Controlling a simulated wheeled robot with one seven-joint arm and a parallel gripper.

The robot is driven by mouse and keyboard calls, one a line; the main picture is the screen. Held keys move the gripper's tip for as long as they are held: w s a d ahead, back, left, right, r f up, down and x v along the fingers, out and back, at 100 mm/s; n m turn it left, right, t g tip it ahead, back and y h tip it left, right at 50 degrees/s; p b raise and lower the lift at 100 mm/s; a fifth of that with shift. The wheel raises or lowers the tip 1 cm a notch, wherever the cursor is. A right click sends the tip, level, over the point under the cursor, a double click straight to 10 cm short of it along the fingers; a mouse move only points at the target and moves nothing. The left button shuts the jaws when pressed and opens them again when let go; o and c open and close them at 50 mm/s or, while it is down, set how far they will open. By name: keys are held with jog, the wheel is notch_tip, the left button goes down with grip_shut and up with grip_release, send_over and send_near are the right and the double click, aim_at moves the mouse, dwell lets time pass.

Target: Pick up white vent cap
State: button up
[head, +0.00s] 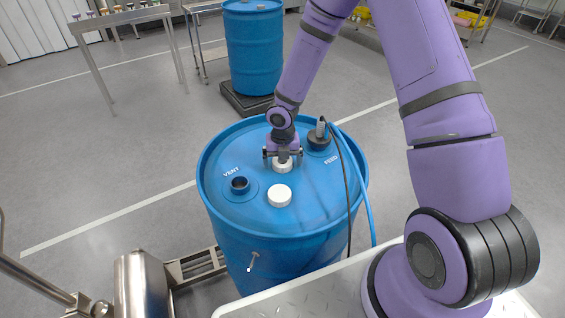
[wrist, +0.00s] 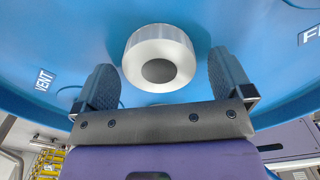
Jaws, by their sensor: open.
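Two white round caps rest on the blue drum's lid (head: 225,208). One white cap (head: 282,166) is directly under my gripper (head: 283,155). The other white cap (head: 279,196) lies nearer the camera, clear of my gripper. In the wrist view, a white cylinder with a dark round recess (wrist: 137,55) lies between and just beyond my open gripper's fingertips (wrist: 164,78). There is space on both sides, with no contact visible. The open vent port (head: 239,185), marked VENT, is to the left. I cannot tell which white cap is the vent cap.
A feed fitting (head: 319,137) with a dark hose and a blue hose stands on the lid's right, close to my gripper. A second blue drum (head: 254,50) and a steel table (head: 122,17) stand behind. Grey floor (head: 130,130) is free at the left.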

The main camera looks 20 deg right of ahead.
jog(key=shift+c, duration=0.5)
jog(key=c, duration=0.9)
jog(key=shift+o, duration=0.2)
jog(key=shift+r, duration=0.15)
